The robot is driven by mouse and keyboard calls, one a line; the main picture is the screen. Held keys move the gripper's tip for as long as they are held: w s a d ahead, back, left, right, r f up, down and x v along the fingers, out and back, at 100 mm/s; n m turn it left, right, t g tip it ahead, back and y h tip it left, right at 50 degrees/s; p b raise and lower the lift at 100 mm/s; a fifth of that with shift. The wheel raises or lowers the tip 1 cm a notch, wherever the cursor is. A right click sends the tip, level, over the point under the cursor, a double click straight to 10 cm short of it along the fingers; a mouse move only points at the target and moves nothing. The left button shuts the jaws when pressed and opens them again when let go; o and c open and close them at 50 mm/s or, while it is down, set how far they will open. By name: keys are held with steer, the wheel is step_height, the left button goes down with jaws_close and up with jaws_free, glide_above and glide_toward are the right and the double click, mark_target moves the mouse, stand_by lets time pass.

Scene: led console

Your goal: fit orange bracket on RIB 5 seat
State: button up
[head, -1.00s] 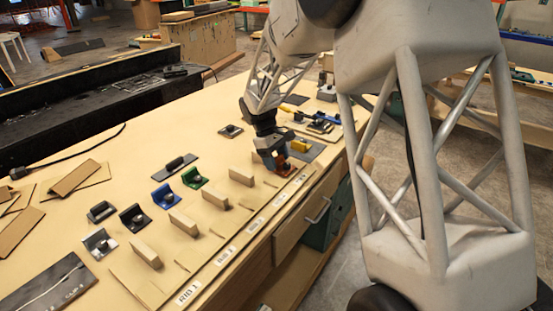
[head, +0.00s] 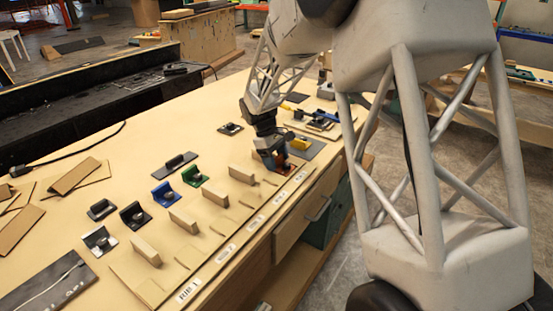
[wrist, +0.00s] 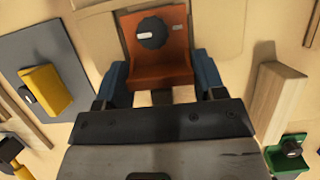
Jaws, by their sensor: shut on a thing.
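The orange bracket (wrist: 158,55) with its dark round knob is between the blue fingertips of my gripper (wrist: 163,85) in the wrist view. In the head view my gripper (head: 274,160) is low over the far end of the rib row, and only a sliver of the orange bracket (head: 285,169) shows. My gripper is shut on the bracket. The RIB 5 seat is mostly hidden behind my gripper and the bracket, so I cannot tell whether the bracket touches it. The far label at the row's end is too small to read.
Several wooden ribs (head: 215,197) stand along the labelled strip. The nearest rib (wrist: 280,98) is right of the bracket in the wrist view. A yellow bracket (wrist: 45,88) on a grey plate lies left. Green (head: 194,177), blue (head: 163,194) and dark (head: 134,215) brackets stand left of the ribs.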

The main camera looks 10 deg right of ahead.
steer(key=o, duration=1)
steer(key=shift+o, duration=0.2)
steer(key=shift+v, duration=3.9)
steer(key=shift+s, duration=0.1)
